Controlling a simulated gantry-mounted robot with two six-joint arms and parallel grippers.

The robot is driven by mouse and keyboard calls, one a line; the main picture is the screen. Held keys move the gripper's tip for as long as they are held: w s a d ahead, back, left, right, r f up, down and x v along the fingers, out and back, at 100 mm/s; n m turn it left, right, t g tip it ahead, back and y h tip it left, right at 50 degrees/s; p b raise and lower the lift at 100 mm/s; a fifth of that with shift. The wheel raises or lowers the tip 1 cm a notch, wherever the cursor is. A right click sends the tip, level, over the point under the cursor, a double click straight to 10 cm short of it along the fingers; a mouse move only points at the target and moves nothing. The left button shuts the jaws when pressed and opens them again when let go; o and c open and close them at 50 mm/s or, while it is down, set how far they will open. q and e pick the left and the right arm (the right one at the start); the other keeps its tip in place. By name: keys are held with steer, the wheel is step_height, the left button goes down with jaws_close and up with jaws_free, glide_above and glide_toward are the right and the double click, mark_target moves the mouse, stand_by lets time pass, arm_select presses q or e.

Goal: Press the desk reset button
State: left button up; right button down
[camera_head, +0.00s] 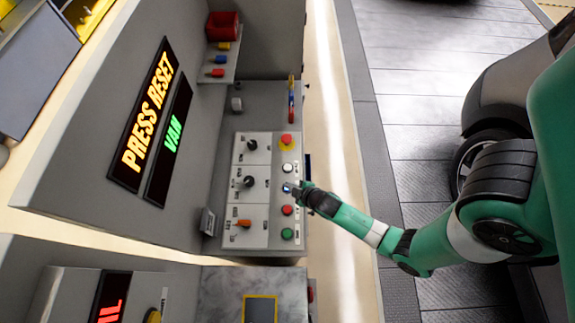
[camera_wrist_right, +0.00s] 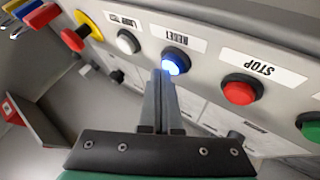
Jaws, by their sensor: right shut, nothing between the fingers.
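The reset button (camera_wrist_right: 175,63) glows blue under a label that reads RESET in the right wrist view. In the head view it is a small blue spot (camera_head: 287,188) in the button column on the desk panel (camera_head: 251,213). My right gripper (camera_head: 296,190) is shut and empty, its tips close beside the button. In the right wrist view the closed fingertips (camera_wrist_right: 161,74) overlap the button's lower left edge. I cannot tell whether they touch it. My left gripper is not in view.
A white button (camera_wrist_right: 128,42) and a red-and-yellow emergency stop (camera_wrist_right: 75,38) sit on one side of reset. A red STOP button (camera_wrist_right: 239,89) and a green button (camera_wrist_right: 310,126) sit on the other. A display (camera_head: 147,115) reads PRESS RESET.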

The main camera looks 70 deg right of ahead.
steer(key=shift+f+b, duration=0.35)
steer(key=shift+f, duration=0.1)
stand_by(0.3)
steer(key=shift+r+p, duration=0.95)
steer(key=shift+p, duration=0.05)
step_height(320, 180, up, 5)
steer(key=p, duration=0.5)
stand_by(0.7)
